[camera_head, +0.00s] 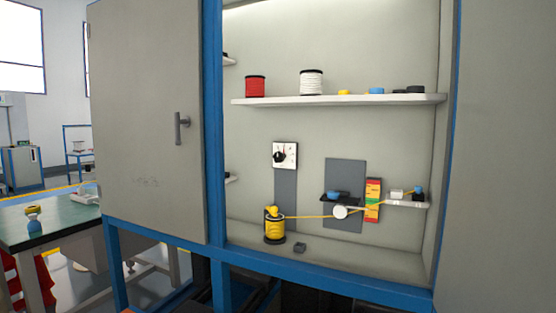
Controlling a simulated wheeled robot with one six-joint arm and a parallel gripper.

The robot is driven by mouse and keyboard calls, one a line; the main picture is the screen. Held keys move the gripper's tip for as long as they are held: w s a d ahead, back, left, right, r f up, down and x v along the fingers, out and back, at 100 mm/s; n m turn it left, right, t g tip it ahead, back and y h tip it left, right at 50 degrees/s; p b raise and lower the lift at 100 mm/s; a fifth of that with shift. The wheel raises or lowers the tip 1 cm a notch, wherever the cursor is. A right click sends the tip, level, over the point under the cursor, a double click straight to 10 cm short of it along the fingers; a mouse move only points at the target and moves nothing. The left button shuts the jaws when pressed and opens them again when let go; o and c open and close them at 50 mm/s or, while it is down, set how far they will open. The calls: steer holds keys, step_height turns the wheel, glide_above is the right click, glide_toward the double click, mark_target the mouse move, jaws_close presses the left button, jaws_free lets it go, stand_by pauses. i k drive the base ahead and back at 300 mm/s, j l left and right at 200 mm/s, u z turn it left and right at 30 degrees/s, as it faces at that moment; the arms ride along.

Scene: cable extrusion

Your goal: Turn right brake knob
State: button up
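A black knob (280,156) sits on a square white dial plate (292,149) on the back wall inside an open cabinet, a little left of the middle of the opening. It is the only such knob I see; its markings are too small to read. Below it stands a yellow spool (274,226) on a black base. A yellow cable (312,216) runs right from the spool to a white round wheel (340,212). My gripper is not in view.
A grey cabinet door (150,120) with a handle stands to the left, past the blue frame post (213,120). A shelf (340,100) above carries a red spool (255,86) and a white spool (311,82). A small dark block (300,247) lies on the cabinet floor.

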mark_target(279, 158)
steer(key=i+j, duration=0.2)
steer(key=i, duration=0.35)
steer(key=i+j+u, duration=0.15)
steer(key=i, duration=0.4)
